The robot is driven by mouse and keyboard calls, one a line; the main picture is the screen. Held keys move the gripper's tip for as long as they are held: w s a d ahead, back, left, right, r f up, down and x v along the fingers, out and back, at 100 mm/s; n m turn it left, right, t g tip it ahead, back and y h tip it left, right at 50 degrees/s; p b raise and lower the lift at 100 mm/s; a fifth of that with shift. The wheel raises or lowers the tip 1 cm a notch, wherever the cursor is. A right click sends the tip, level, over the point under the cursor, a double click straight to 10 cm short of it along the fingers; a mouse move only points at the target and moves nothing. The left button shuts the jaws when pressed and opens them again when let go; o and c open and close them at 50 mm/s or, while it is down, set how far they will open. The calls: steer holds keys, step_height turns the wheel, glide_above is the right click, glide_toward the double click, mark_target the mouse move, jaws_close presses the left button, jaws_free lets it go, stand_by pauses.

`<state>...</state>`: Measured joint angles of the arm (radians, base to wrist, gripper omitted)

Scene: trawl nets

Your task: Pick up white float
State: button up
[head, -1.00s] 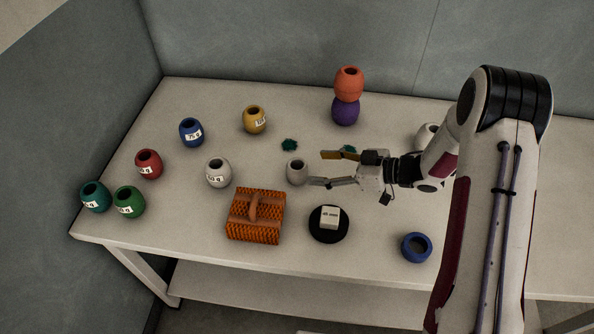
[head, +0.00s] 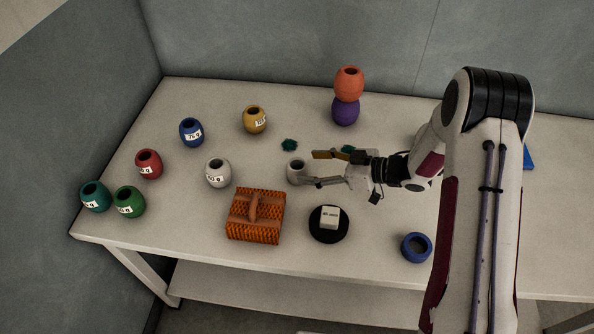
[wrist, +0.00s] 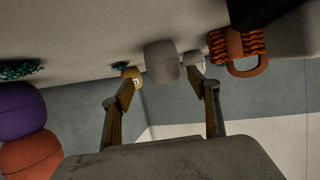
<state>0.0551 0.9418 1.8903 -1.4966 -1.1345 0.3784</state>
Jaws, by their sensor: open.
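A white float (head: 296,172) with a dark hole on top stands upright on the table, just beyond my gripper's tips. My gripper (head: 309,168) is open and empty, low over the table, pointing left; its fingertips are at the float's right side. In the wrist view, which shows the table at the top, the white float (wrist: 162,62) lies ahead between the fingertips of my gripper (wrist: 165,86). A second white float (head: 218,173), with a label, stands further left; it appears behind the right fingertip in the wrist view (wrist: 192,62).
An orange float (head: 349,82) sits on a purple float (head: 345,112) behind. Green scraps (head: 290,145) lie nearby. A blue float (head: 416,247) is front right.

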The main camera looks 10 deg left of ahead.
mark_target(306, 169)
steer(key=shift+s+x, duration=0.2)
steer(key=shift+x, duration=0.8)
steer(key=shift+s+x, duration=0.2)
steer(key=shift+x, duration=0.75)
steer(key=shift+w+a+f, duration=0.15)
steer(key=shift+a+f, duration=0.1)
steer(key=shift+a, duration=0.35)
steer(key=c, duration=1.2)
